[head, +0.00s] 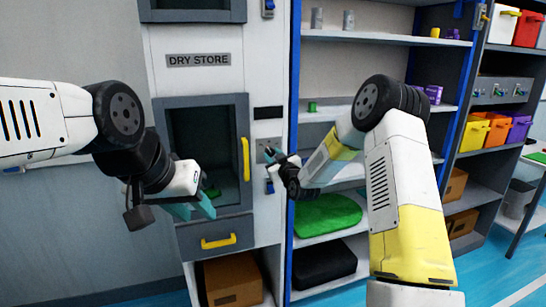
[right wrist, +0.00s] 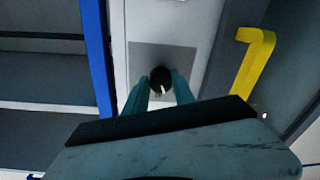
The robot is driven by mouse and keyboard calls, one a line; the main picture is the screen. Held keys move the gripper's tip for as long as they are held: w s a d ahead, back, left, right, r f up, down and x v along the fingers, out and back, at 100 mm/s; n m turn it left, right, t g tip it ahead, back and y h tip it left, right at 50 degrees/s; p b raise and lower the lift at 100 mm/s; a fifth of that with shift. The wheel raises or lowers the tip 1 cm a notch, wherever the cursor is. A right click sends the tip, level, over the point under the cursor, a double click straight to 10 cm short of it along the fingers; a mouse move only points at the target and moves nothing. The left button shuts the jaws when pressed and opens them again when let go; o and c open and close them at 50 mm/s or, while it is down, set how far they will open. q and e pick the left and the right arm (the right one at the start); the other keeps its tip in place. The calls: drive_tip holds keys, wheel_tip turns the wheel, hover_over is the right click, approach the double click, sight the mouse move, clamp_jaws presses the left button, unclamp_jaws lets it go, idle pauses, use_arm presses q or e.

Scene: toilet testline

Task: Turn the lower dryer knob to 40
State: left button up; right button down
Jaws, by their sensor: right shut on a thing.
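The dryer knob (right wrist: 161,80) is round and black with a short white mark. In the right wrist view the mark sits on its lower part, tilted slightly. The knob is on a grey plate (right wrist: 151,56) on the white cabinet front; no scale numbers are legible. My right gripper (right wrist: 161,88) is shut on the knob, one teal finger on each side. In the head view my right gripper (head: 272,155) is at the grey plate and hides the knob. My left gripper (head: 195,209) is open and empty in front of the lower cabinet door.
The dry store cabinet (head: 165,90) has a yellow door handle (head: 245,159) just left of the plate and a drawer with a yellow handle (head: 218,241) below. Blue-framed shelving (head: 294,110) stands close on the right. A green mat (head: 328,214) lies on a shelf.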

drive_tip(key=shift+f+m, duration=0.15)
drive_tip(key=shift+m, duration=2.25)
drive_tip(key=shift+a, duration=0.1)
drive_tip(key=c, duration=1)
unclamp_jaws()
drive_tip(key=shift+c, duration=0.2)
drive_tip(key=shift+s, duration=0.15)
drive_tip(key=v, duration=0.7)
drive_tip(key=shift+s, duration=0.35)
